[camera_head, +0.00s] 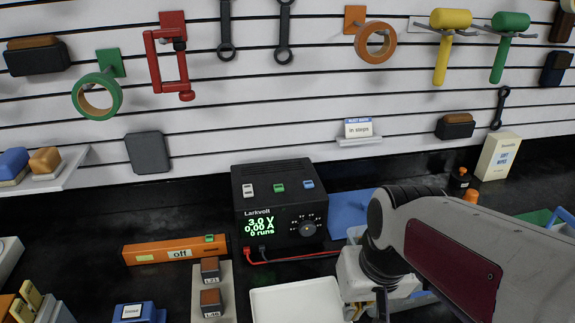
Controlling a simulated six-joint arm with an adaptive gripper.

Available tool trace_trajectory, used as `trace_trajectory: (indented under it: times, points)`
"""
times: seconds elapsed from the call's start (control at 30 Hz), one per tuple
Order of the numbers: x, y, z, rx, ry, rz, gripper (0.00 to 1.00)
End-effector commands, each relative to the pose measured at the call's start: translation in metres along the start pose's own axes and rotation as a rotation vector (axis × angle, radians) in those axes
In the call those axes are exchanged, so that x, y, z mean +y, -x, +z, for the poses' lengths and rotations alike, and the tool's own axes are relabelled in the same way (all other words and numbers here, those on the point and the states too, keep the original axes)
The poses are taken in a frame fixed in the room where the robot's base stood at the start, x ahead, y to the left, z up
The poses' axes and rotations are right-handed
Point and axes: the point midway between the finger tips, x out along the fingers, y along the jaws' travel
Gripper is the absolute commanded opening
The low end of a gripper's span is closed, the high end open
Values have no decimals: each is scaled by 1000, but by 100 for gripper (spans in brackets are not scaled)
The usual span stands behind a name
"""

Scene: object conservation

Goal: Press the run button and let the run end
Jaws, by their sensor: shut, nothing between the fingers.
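The black Larkvolt power supply (280,213) stands upright against the back of the bench. Its top holds a white button (248,190), a green button (279,187) and a blue button (308,184); their labels are too small to read. Its green display (260,226) reads 3.0 V, 0.00 A and 0 runs. An orange bar (160,252) left of it shows "off" and has a green piece near its right end. My gripper (382,308) is shut, low at the frame's bottom, right of and nearer than the supply. Its fingertips are not clearly visible.
A white tray (297,303) lies before the supply, with red and black leads (290,258) behind it. Two dark blocks stand on a pale strip (228,305) to the left. A blue box (350,208) is partly behind my arm. Tools hang on the slatted wall.

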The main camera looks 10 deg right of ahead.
Motion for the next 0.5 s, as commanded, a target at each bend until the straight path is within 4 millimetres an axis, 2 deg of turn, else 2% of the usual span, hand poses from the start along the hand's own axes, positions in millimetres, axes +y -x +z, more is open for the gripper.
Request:
trace_trajectory:
  times: [0.17, 0.27, 0.5]
  points:
    - [1, -9, -6, -33, -4, 1, 0]
    - [0, -12, -17, -39, -9, -3, 0]
    - [-4, -18, -62, -17, -37, -20, 0]
